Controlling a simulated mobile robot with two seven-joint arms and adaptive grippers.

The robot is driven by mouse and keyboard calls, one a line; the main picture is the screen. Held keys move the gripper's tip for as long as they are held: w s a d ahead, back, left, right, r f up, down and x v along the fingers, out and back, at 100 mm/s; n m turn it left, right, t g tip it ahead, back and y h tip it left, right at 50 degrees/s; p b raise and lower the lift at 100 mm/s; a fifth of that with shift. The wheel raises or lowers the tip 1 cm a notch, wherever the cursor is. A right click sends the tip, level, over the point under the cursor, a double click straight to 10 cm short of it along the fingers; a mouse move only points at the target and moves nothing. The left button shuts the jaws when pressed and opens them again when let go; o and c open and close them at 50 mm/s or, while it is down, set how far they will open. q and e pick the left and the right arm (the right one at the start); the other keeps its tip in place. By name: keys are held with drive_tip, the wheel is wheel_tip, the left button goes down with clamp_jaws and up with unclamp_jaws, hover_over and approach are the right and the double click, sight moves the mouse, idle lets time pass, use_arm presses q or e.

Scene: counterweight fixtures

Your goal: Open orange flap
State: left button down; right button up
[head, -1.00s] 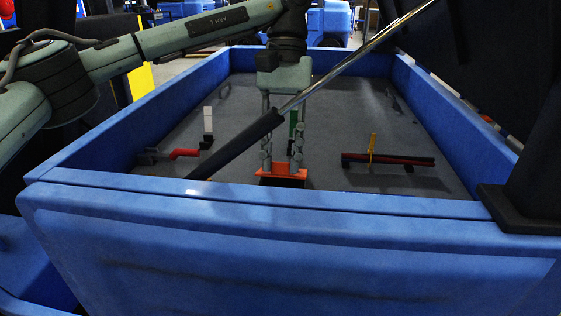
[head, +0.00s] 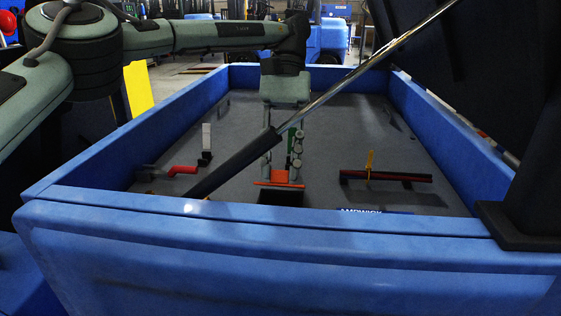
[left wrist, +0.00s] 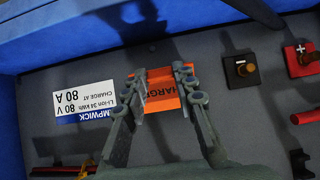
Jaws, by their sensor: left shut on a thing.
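The orange flap (head: 280,184) is near the front wall inside the blue bay, above a dark box-like opening (head: 280,197). In the left wrist view the flap (left wrist: 162,98) shows lettering, partly covered by my fingers. My left gripper (head: 281,178) reaches down from above and is shut on the flap, with one finger at each side of it in the left wrist view (left wrist: 160,76). The flap looks nearly edge-on in the head view, so its exact angle is hard to tell. My right gripper is not in view.
A gas strut (head: 330,95) crosses diagonally in front of the bay. A red handle (head: 182,170) and white piece (head: 206,137) are to the left. A red-black bar with a yellow lever (head: 369,163) is to the right. A label (left wrist: 88,92) lies beside the flap.

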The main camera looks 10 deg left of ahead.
use_arm(q)
drive_tip(key=c, duration=1.2)
unclamp_jaws()
drive_tip(key=shift+s, duration=0.1)
